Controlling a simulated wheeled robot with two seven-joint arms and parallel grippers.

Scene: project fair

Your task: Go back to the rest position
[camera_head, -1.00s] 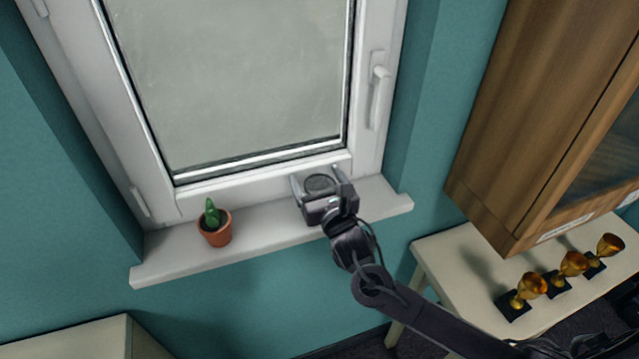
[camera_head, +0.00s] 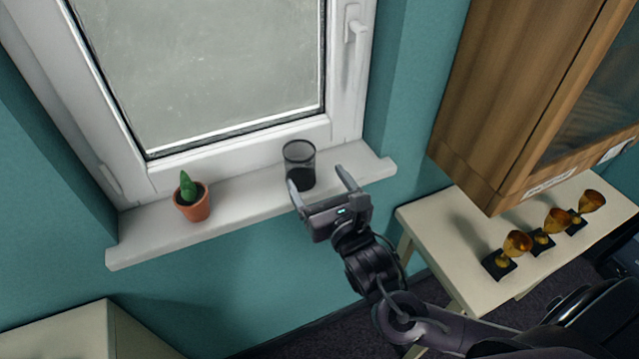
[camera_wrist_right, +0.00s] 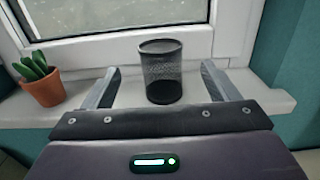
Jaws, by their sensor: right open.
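My right gripper (camera_head: 320,184) is open and empty in front of the window sill, its two fingers spread and pointing toward the sill. A dark mesh pen cup (camera_head: 300,166) stands upright on the sill, just beyond the fingertips. In the right wrist view the cup (camera_wrist_right: 161,72) shows past the open fingers (camera_wrist_right: 158,78), with a gap between it and them. My left gripper is not in view.
A potted cactus (camera_head: 191,197) stands on the white sill (camera_head: 150,236) left of the cup. A wooden cabinet (camera_head: 510,90) hangs at the right, above a pale table (camera_head: 440,232) with gold trophies (camera_head: 543,231). Another pale surface (camera_head: 60,335) is at lower left.

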